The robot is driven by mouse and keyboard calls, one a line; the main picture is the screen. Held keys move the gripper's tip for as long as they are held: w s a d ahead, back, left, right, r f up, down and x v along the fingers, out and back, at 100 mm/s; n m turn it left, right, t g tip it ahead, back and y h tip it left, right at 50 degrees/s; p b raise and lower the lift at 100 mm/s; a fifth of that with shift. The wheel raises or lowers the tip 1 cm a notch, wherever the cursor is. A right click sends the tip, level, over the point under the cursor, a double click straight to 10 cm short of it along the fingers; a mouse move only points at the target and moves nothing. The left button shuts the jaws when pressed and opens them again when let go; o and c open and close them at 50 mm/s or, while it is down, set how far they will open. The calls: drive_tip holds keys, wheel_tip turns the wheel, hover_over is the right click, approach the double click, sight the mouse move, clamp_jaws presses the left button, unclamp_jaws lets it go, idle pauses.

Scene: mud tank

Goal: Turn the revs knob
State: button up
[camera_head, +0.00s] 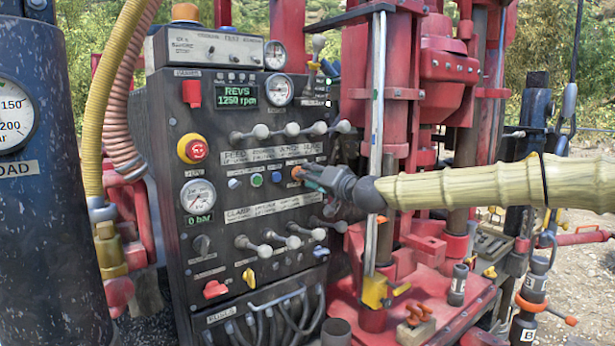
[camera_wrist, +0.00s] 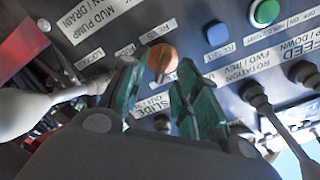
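An orange knob (camera_head: 296,172) sits on the right part of the black control panel, in the row of small buttons; I take it to be the revs knob, but its label is not clearly readable. In the wrist view the orange knob (camera_wrist: 162,58) shows between and just beyond the green-padded fingertips. My gripper (camera_head: 308,177) reaches the panel from the right. In the wrist view my gripper (camera_wrist: 156,80) is open, one finger on each side of the knob; contact is not clear. The revs display (camera_head: 237,96) reads 1250 rpm.
Levers (camera_head: 290,130) stick out above the knob and more levers (camera_head: 280,239) below it. A green button (camera_head: 257,180) and a blue button (camera_head: 276,177) lie left of the knob. A red emergency stop (camera_head: 192,148) is farther left. The red drill mast (camera_head: 400,110) stands close on the right.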

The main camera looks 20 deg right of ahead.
drive_tip(key=v, duration=0.9)
drive_tip(key=shift+s+d, duration=0.2)
drive_tip(key=shift+s, duration=0.15)
